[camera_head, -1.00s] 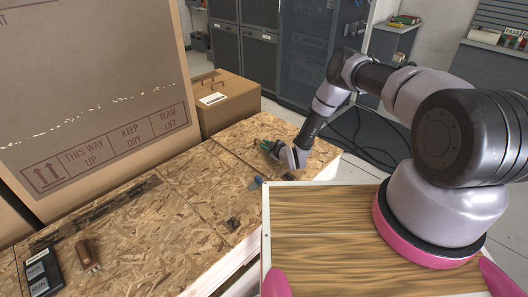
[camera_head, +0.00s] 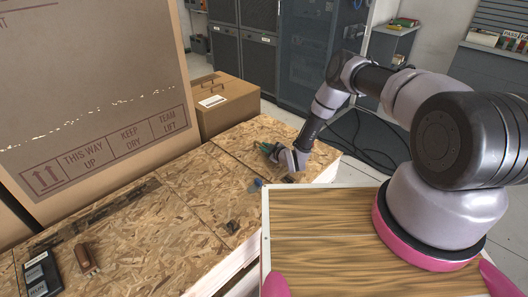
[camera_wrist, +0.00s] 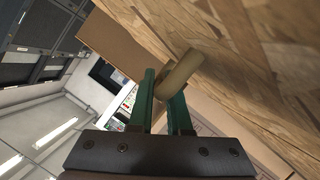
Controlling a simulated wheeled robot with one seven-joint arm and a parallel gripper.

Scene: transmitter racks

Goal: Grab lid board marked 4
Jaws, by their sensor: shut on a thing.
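Flat chipboard lid boards (camera_head: 185,190) with thin seams cover the long, low crate in the head view. No number 4 can be read on any of them. My gripper (camera_head: 266,150) is at the far board, low over its surface. In the wrist view its green fingers (camera_wrist: 166,98) are closed on a tan curved loop (camera_wrist: 181,72) beside a chipboard surface (camera_wrist: 225,75). The loop looks like a handle; its join to the board is not clear. In the head view the fingers and my wrist hide it.
A tall cardboard box (camera_head: 90,90) stands at the left and a smaller carton (camera_head: 222,105) behind. A black device (camera_head: 41,275), a brown piece (camera_head: 86,257), a small dark piece (camera_head: 232,227) and a blue piece (camera_head: 257,184) lie on the boards. Dark cabinets (camera_head: 245,45) stand behind.

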